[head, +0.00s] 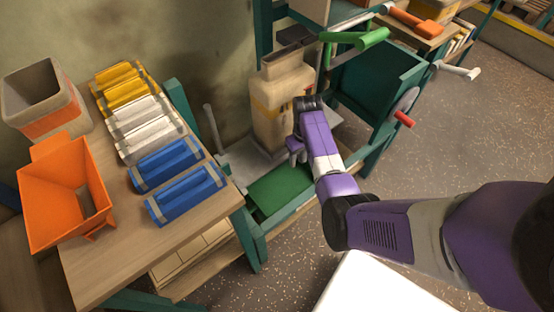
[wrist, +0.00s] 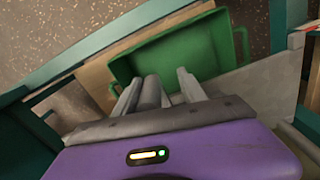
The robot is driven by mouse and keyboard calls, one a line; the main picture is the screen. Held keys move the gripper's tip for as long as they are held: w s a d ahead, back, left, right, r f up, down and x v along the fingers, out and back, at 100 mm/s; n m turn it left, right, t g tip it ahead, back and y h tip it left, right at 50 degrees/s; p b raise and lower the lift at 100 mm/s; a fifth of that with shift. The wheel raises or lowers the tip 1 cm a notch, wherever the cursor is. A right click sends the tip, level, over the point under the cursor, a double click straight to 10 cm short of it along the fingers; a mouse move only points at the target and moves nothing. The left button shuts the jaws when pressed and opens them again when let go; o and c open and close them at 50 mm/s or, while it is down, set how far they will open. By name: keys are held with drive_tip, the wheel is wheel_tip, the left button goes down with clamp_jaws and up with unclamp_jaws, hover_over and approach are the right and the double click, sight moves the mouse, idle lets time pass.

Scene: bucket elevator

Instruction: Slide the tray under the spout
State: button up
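The green tray (head: 284,188) lies low at the foot of the machine, inside the teal frame. In the wrist view the tray (wrist: 207,32) shows as an open box with raised walls and a small handle at its right end. My gripper (head: 295,158) hangs above the tray, beside the beige housing (head: 268,112). I cannot clearly make out the spout.
A wooden bench (head: 130,235) at left holds an orange hopper (head: 65,190), a beige bin (head: 42,95) and yellow, white and blue packs. A green crank handle (head: 365,40) and a red-handled wheel (head: 404,118) stick out near my arm. The speckled floor at right is clear.

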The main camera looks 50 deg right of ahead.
drive_tip(key=w+a, duration=0.3)
drive_tip(key=a, duration=0.8)
wheel_tip(320, 180, up, 8)
drive_tip(key=p, duration=0.1)
drive_tip(key=shift+d+f, duration=0.2)
drive_tip(key=shift+d, duration=0.2)
